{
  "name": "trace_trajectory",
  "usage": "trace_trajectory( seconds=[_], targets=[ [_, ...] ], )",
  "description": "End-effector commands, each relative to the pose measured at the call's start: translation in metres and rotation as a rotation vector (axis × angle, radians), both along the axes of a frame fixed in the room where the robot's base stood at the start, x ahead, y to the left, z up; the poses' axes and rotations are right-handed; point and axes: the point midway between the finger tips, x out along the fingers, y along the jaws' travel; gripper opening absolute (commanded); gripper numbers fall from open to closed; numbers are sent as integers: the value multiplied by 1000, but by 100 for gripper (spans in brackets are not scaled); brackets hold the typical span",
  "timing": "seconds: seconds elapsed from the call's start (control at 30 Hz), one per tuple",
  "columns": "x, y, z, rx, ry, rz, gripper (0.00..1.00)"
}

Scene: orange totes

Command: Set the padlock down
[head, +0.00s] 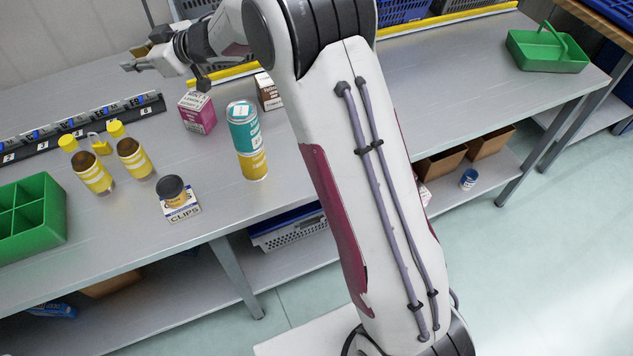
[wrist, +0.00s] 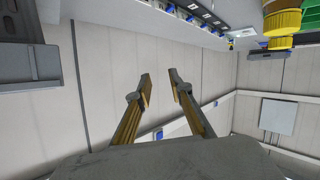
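My gripper (head: 130,66) is held above the far left part of the grey bench in the head view. In the wrist view its two fingers (wrist: 160,84) are apart with nothing between them. A small yellow item that looks like the padlock (head: 101,145) is on the bench, just behind and between two yellow-capped bottles, partly hidden by them. It is well apart from my gripper, nearer the front of the bench. I cannot make out the padlock in the wrist view.
Close to the padlock are the bottles (head: 92,172) (head: 134,156) and a black numbered rack (head: 75,131). A green divided tray (head: 30,212), a jar on a clips box (head: 180,205), a teal-yellow can (head: 246,145) and a magenta box (head: 197,113) also stand there. Bare bench lies toward the front edge.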

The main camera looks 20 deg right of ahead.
Motion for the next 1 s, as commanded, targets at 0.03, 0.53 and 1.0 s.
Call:
trace_trajectory(
  seconds=[0.03,0.53,1.0],
  targets=[
    [-1,-10,13,-8,-13,-37,21],
    [-38,-120,96,-91,-31,-411,21],
    [-132,-209,125,-148,80,-693,21]
  ],
)
